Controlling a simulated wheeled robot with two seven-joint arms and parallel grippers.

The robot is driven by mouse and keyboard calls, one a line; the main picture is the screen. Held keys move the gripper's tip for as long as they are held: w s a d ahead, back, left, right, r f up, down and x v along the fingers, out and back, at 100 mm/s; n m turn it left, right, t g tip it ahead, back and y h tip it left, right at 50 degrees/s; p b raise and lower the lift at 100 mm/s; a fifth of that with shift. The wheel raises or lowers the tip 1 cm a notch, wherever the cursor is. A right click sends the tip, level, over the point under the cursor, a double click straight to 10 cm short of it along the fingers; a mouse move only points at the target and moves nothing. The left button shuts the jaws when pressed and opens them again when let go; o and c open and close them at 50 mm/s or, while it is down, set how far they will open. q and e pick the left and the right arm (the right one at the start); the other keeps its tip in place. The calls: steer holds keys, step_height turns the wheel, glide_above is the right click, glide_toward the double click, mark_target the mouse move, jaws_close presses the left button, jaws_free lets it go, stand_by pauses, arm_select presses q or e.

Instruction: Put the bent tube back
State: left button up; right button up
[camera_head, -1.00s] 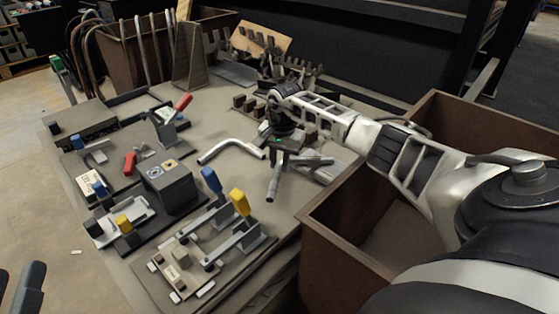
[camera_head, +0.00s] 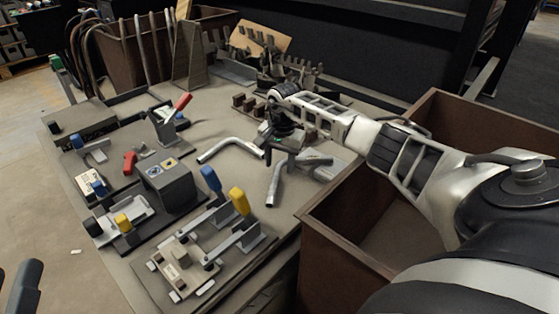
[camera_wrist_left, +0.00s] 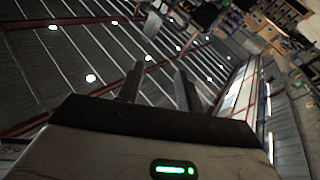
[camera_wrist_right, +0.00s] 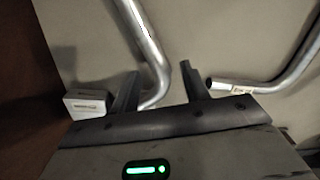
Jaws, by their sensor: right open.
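A grey metal bent tube (camera_head: 275,187) lies on the table in front of my right gripper (camera_head: 284,152). In the right wrist view, this bent tube (camera_wrist_right: 148,45) runs down to its bend between the spread fingers of my right gripper (camera_wrist_right: 160,75); part of it is hidden behind the gripper body. The gripper is open, and I cannot tell whether a finger touches the tube. A second bent tube (camera_head: 232,147) lies to the left on the table; it also shows in the right wrist view (camera_wrist_right: 270,90). My left gripper (camera_wrist_left: 158,82) is open and empty, away from the table.
Clamp fixtures with yellow and blue handles (camera_head: 208,250) stand at the table's front. A grey box (camera_head: 168,186) is at the left. A rusty bin (camera_head: 325,240) stands right of the table, under my right arm. A rack (camera_head: 285,72) is at the back.

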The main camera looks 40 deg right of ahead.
steer(key=shift+f, duration=0.2)
arm_select(q)
steer(key=shift+s+d+f+n+g+y+p, duration=0.1)
steer(key=shift+s+f+n+g+y+p, duration=0.25)
steer(key=shift+f+g+p, duration=0.55)
steer(key=shift+s+d+f+n+g+y+p, duration=0.1)
steer(key=shift+s+f+n+g+y+p, duration=0.3)
steer(key=shift+p, duration=0.95)
steer(key=shift+s+d+f+n+g+y+p, duration=0.2)
steer(key=shift+f+n+g+p, duration=0.4)
steer(key=shift+p, duration=0.55)
arm_select(e)
step_height(320, 180, up, 16)
steer(key=s, duration=0.1)
steer(key=shift+d+r, duration=0.15)
steer(key=shift+d, duration=0.05)
arm_select(q)
steer(key=shift+a+f, duration=0.1)
